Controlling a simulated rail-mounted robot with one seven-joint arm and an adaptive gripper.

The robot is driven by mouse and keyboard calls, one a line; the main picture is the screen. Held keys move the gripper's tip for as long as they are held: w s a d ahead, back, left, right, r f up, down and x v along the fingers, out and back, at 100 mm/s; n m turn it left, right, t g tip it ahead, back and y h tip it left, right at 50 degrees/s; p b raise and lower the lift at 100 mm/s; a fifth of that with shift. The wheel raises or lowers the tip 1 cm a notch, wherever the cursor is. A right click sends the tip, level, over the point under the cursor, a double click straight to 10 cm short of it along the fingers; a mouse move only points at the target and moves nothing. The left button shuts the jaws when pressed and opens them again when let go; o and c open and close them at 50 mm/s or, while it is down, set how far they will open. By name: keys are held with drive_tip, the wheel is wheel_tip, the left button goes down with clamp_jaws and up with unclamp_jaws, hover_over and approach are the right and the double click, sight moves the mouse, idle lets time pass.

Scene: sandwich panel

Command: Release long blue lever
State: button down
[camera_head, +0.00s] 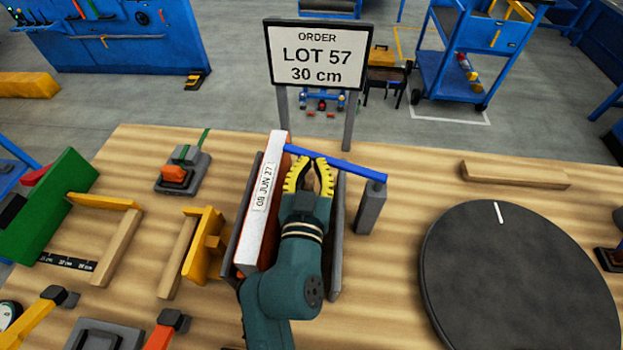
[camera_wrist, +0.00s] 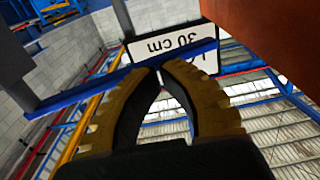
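The long blue lever (camera_head: 350,168) lies across the far end of a grey channel. Its right end sits on a grey post (camera_head: 371,208) and its left end reaches the panel. In the wrist view the lever (camera_wrist: 95,88) crosses behind my fingertips. My gripper (camera_head: 313,160) has yellow-black fingers whose tips nearly meet, close against the lever's near side. It also shows in the wrist view (camera_wrist: 158,67), with nothing visible between the tips. Whether they touch the lever is unclear. The panel (camera_head: 265,205), white on top with a date label and reddish-brown sides, stands left of my gripper.
The grey channel wall (camera_head: 337,245) runs close right of my arm. An order sign (camera_head: 317,55) stands beyond the lever. A dark round turntable (camera_head: 520,275) is at right. Yellow clamps (camera_head: 205,245) and a wooden strip (camera_head: 515,174) lie on the wooden table.

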drive_tip(key=s+a, duration=0.1)
drive_tip(key=s, duration=1.1)
drive_tip(key=shift+a, duration=0.3)
drive_tip(key=shift+r, duration=0.1)
